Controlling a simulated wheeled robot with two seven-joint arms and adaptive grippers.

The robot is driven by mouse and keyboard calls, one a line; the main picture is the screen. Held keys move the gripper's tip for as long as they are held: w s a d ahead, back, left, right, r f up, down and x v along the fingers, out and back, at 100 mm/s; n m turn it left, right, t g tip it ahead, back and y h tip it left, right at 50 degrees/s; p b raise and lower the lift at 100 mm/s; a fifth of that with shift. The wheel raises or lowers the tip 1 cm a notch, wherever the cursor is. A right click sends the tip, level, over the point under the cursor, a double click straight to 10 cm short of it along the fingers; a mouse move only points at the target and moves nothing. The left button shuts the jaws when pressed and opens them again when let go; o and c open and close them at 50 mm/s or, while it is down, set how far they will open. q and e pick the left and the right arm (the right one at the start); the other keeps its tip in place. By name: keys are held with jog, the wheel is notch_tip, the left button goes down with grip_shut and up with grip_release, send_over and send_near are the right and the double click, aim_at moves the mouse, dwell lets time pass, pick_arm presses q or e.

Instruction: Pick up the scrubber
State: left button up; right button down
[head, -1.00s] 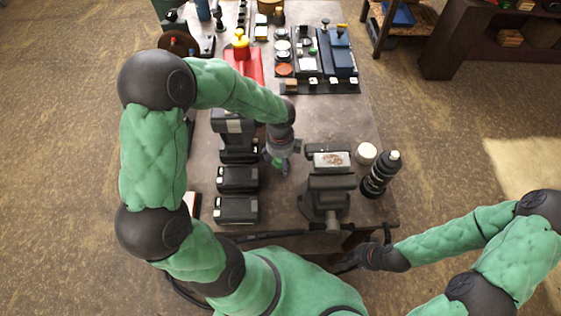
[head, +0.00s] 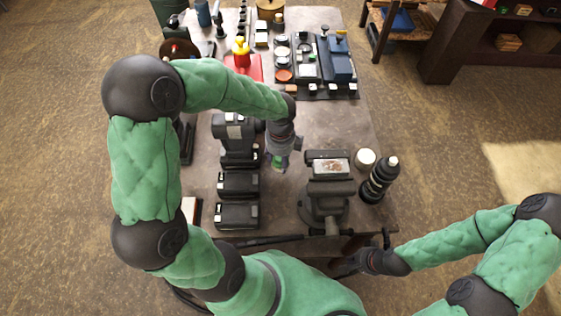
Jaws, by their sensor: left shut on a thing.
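My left gripper (head: 279,158) is over the middle of the workbench, between the black battery chargers and the vise. It is shut on a small green and purple thing, which looks like the scrubber (head: 278,164). Only a little of the scrubber shows below the gripper, and its lower end and its gap to the bench cannot be told. My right gripper (head: 344,266) is low by the near edge of the bench, dark and partly lost in shadow, and its fingers cannot be made out.
A vise (head: 325,195) stands right of my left gripper, with a black bottle (head: 379,180) and a round white-topped tin (head: 365,158) beyond. Black chargers (head: 238,185) line the left. A red tray (head: 243,66) and a blue-black tool set (head: 338,65) lie farther back.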

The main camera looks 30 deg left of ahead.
pick_arm(q)
notch_tip(320, 180, up, 24)
jog(key=p, duration=0.4)
jog(key=shift+f, duration=0.15)
jog(key=o, duration=0.6)
jog(key=shift+c, duration=0.2)
jog(key=c, duration=0.4)
